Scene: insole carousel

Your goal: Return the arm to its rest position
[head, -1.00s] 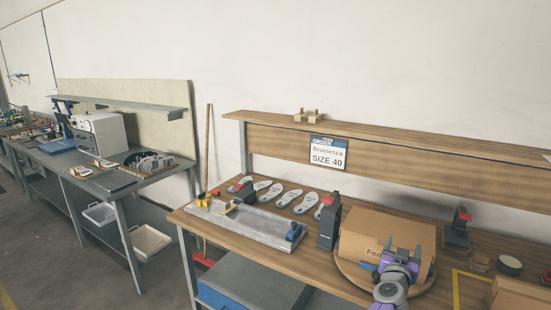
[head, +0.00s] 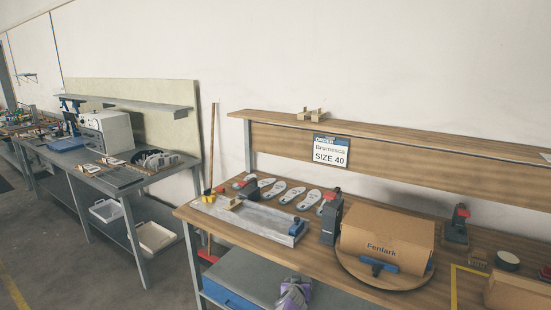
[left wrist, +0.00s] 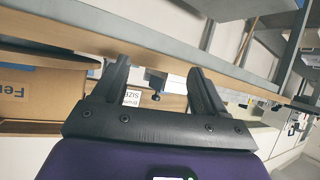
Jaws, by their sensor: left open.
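My left gripper (left wrist: 158,85) is open and empty in the left wrist view, its two dark fingers apart with nothing between them. In the head view only a grey and purple part of my arm shows, low at the bottom edge in front of the table; the fingers cannot be made out there. The wooden workbench (head: 262,250) stands beyond it. A cardboard box marked Fenlark (head: 385,238) sits on a round wooden turntable (head: 405,282), clear of my gripper. The box also shows at the left of the left wrist view (left wrist: 40,95). My right gripper is not in view.
Several insoles (head: 293,194) lie on the bench behind a grey metal plate (head: 250,219). A dark upright device (head: 331,218) stands beside the box. The order sign (head: 331,151) reads Brumesca, size 40. A second workbench (head: 125,181) stands at the left, with floor between.

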